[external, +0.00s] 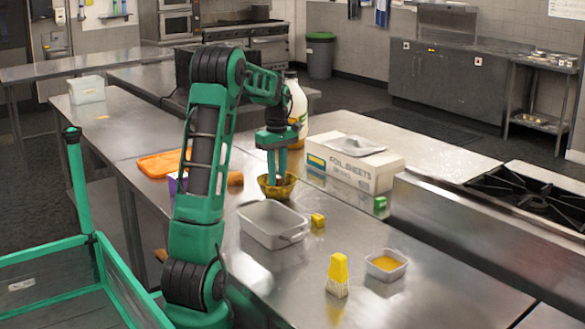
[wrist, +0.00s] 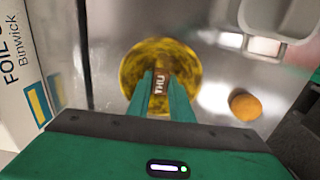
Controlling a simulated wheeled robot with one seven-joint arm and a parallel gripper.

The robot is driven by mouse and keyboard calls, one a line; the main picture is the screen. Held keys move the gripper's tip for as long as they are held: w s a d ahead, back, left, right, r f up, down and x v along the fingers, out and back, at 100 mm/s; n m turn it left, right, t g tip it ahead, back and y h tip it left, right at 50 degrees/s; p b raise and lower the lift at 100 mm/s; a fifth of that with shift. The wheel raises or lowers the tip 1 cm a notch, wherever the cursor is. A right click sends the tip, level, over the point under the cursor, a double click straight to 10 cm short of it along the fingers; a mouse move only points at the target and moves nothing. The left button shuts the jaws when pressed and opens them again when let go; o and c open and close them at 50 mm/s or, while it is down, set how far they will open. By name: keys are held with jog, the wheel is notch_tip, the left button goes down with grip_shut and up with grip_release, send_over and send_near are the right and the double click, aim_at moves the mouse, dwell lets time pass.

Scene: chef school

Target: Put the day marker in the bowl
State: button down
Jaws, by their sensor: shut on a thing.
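The day marker (wrist: 161,86), a small brown piece lettered "THU", is between my gripper's fingers in the wrist view. My gripper (external: 277,181) points straight down over the yellow-brown patterned bowl (external: 288,189), its fingertips at the bowl's opening. In the wrist view, the bowl (wrist: 134,66) surrounds the marker and the fingertips (wrist: 161,84). My gripper is shut on the marker. The marker is hidden in the external view, and I cannot tell whether it touches the bowl's floor.
A foil-sheets box (external: 345,170) stands close right of the bowl. A grey metal tray (external: 268,235) is in front of it. An orange-brown round item (wrist: 245,106) lies nearby. A yellow block (external: 318,220), a brush (external: 338,275) and a small filled dish (external: 386,274) stand farther forward.

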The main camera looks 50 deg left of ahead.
jog(key=c, duration=1.5)
grip_release()
jog(key=shift+r, duration=3.5)
jog(key=shift+d, duration=0.1)
